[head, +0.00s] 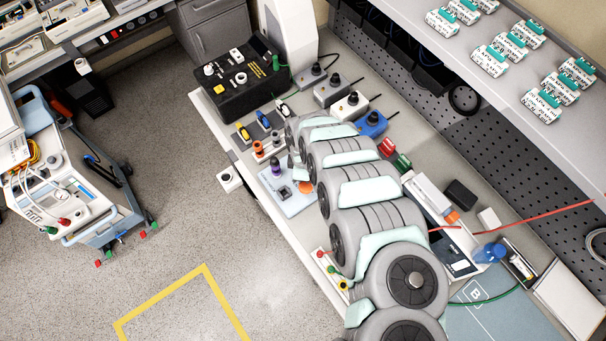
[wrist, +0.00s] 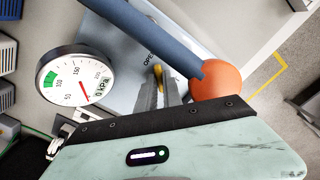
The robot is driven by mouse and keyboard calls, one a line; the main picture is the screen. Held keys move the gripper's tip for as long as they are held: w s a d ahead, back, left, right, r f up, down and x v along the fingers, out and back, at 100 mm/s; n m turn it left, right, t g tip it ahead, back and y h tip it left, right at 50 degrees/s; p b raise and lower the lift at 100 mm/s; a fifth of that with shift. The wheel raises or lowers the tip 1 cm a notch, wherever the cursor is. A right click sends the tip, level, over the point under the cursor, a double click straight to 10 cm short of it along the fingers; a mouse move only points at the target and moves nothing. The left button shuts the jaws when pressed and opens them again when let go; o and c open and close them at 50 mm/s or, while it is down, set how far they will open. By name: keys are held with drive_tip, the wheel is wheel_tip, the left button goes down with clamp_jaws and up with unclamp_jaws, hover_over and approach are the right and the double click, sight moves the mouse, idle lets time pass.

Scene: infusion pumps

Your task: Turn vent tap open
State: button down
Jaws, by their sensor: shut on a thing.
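In the wrist view, my gripper (wrist: 161,86) reaches down over a pale blue plate (wrist: 120,58). Its two grey fingers are close together, shut on a small yellow piece, the vent tap (wrist: 158,71), of which only the top shows between and beyond the tips. In the head view, the plate (head: 291,207) lies near the bench's front edge, and my arm covers the tap.
In the wrist view, a blue-grey bar (wrist: 150,38) and an orange ball (wrist: 215,83) are close to the fingers on the right. In the head view, a purple knob (head: 276,168) and several coloured controls crowd the bench. The floor in front (head: 180,240) is clear.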

drive_tip(key=shift+n, duration=0.3)
drive_tip(key=c, duration=1.5)
unclamp_jaws()
